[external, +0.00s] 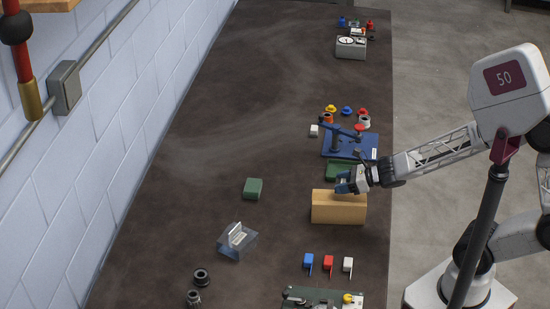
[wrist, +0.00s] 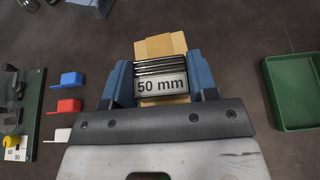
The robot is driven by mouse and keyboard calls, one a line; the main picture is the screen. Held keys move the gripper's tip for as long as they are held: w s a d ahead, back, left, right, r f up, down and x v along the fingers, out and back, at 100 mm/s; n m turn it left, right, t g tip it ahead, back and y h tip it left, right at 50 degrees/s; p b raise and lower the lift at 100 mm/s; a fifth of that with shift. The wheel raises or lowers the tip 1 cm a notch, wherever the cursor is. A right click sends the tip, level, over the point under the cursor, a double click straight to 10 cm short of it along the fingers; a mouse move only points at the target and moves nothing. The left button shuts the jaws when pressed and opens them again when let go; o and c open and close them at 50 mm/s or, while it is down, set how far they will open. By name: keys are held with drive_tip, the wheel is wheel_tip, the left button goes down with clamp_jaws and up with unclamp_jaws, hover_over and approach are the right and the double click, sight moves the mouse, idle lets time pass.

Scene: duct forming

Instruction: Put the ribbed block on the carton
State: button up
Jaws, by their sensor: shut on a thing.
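The ribbed block (wrist: 161,83) is silvery with dark ridges and a "50 mm" label. It sits between the blue fingers of my gripper (wrist: 163,76), which is shut on it. The carton (external: 338,208) is a tan box standing on the dark table. In the external view, my gripper (external: 345,184) is at the carton's top, and its fingers mostly hide the block. In the wrist view, the carton (wrist: 160,46) shows behind and below the block. I cannot tell whether the block touches the carton.
A green tray (wrist: 292,92) lies beside the carton, and a blue fixture (external: 350,145) stands behind it. Blue, red and white pieces (external: 328,263) lie in front. A green block (external: 253,188) and a clear holder (external: 237,241) are to the left. The table's middle left is clear.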

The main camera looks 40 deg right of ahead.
drive_tip(key=shift+f, duration=1.65)
drive_tip(key=shift+f, duration=0.15)
drive_tip(key=o, duration=1.1)
drive_tip(key=shift+d, duration=0.1)
drive_tip(key=shift+s+d+r, duration=0.4)
drive_tip(key=shift+s+r, duration=0.05)
drive_tip(key=shift+v, duration=5.25)
